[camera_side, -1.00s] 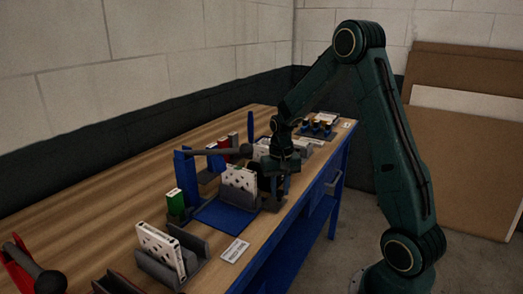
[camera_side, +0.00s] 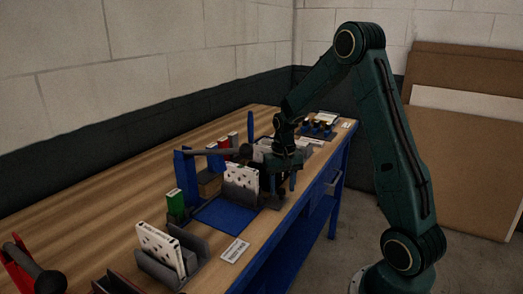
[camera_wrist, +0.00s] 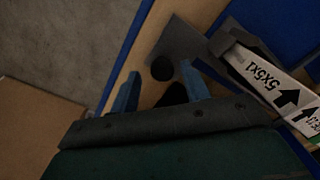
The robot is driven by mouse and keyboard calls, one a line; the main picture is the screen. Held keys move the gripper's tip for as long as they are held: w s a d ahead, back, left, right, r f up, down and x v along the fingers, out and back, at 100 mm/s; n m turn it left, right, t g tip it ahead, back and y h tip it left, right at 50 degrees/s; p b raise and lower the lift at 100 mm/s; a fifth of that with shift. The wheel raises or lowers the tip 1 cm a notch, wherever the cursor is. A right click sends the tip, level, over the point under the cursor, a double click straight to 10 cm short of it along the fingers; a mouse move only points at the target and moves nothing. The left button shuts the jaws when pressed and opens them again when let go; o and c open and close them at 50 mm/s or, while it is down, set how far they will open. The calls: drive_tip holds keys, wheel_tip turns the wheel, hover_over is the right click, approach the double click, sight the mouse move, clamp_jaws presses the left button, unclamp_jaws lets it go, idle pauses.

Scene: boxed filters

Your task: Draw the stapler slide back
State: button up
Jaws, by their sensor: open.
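The stapler's slide shows as a grey plate (camera_wrist: 180,42) with a round black knob (camera_wrist: 161,68) in the wrist view. In the side view its blue base (camera_side: 215,213) lies near the table's front edge, with a white filter box (camera_side: 240,180) upright in a grey holder. That box also shows at the right of the wrist view (camera_wrist: 270,75), marked with arrows. My gripper (camera_wrist: 160,88) is open, its two blue fingers on either side of the knob's line. The knob lies just beyond the fingertips; whether they touch it cannot be told.
A blue frame with a dark handle (camera_side: 217,152) stands behind the box. A green box (camera_side: 175,202) is to its left. Another white box (camera_side: 162,246) sits in a grey holder nearer the camera. A label card (camera_side: 235,250) lies near the front edge. The back left table is clear.

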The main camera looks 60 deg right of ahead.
wheel_tip(320, 180, up, 14)
idle(0.7)
drive_tip(key=s+a+r+n+t, duration=0.2)
drive_tip(key=s+a+n, duration=0.2)
drive_tip(key=s+a, duration=0.5)
drive_tip(key=s+a+r+n+t, duration=0.2)
drive_tip(key=s+a+n, duration=0.3)
drive_tip(key=s+a, duration=0.3)
drive_tip(key=a+t, duration=0.1)
drive_tip(key=a, duration=0.3)
drive_tip(key=shift+s+a+r+t, duration=0.25)
drive_tip(key=shift+s+r+t, duration=0.05)
drive_tip(key=shift+s, duration=0.1)
